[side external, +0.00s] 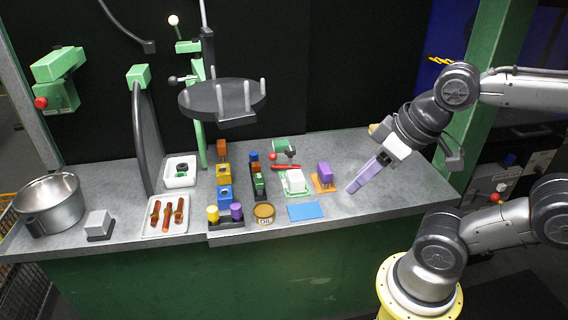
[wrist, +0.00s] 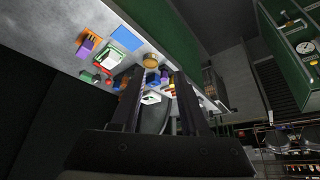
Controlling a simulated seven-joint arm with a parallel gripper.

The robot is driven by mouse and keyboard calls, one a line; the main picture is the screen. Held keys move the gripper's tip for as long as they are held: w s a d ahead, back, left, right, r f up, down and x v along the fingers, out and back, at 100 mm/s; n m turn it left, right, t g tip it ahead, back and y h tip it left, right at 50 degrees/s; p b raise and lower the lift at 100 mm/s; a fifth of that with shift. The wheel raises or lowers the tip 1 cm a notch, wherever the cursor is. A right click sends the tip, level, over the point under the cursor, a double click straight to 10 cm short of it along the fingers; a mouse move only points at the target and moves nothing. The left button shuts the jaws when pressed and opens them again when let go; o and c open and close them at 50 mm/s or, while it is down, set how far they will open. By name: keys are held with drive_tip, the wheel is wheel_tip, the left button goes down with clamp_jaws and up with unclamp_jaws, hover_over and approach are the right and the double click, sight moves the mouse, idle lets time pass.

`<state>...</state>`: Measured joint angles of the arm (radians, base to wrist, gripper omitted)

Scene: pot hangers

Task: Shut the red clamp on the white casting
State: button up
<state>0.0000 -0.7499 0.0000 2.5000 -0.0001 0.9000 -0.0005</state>
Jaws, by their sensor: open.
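The white casting (side external: 296,186) sits on a green base near the middle of the bench; it also shows at upper left in the wrist view (wrist: 110,57). The red clamp (side external: 286,167) shows as a red bar lying just behind the casting, with a red knob beside a green and grey body. Whether the clamp touches the casting is too small to tell. My gripper (side external: 352,189) is open and empty, pointing down and left over the bench, right of the casting and the purple block. In the wrist view its two dark fingers (wrist: 160,75) stand apart.
A purple block (side external: 325,174) on an orange base stands between my gripper and the casting. A blue mat (side external: 306,211) and a round can (side external: 264,214) lie in front. Coloured blocks (side external: 224,174) and a dark hanger rack (side external: 222,97) are further left. The bench's right end is clear.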

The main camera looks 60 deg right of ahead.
drive_tip(key=shift+w+d+r+n, duration=0.15)
drive_tip(key=shift+w+n, duration=0.25)
drive_tip(key=shift+w, duration=0.05)
drive_tip(key=c, duration=0.5)
drive_tip(key=w+n, duration=0.2)
drive_tip(key=w+d+r+n, duration=0.1)
drive_tip(key=w, duration=0.1)
drive_tip(key=w+d+n+g, duration=0.1)
drive_tip(key=w+n, duration=0.1)
drive_tip(key=shift+w+d+r+n+h, duration=0.2)
drive_tip(key=shift+w+d+n+h, duration=0.1)
drive_tip(key=shift+w+h, duration=0.1)
clamp_jaws()
drive_tip(key=w+d+f+n+g, duration=0.1)
drive_tip(key=w+d+f+n, duration=0.2)
drive_tip(key=w+n, duration=0.3)
drive_tip(key=w+d+f+n+g, duration=0.1)
drive_tip(key=w+d+f+n, duration=0.2)
drive_tip(key=w+d+n, duration=0.2)
drive_tip(key=w+d+f+n+h, duration=0.1)
drive_tip(key=w+d+f+n, duration=0.2)
drive_tip(key=w+d+n, duration=0.2)
drive_tip(key=w+n, duration=0.3)
drive_tip(key=w, duration=0.4)
drive_tip(key=shift+w+f+n+g, duration=0.15)
drive_tip(key=shift+f+n+g, duration=0.25)
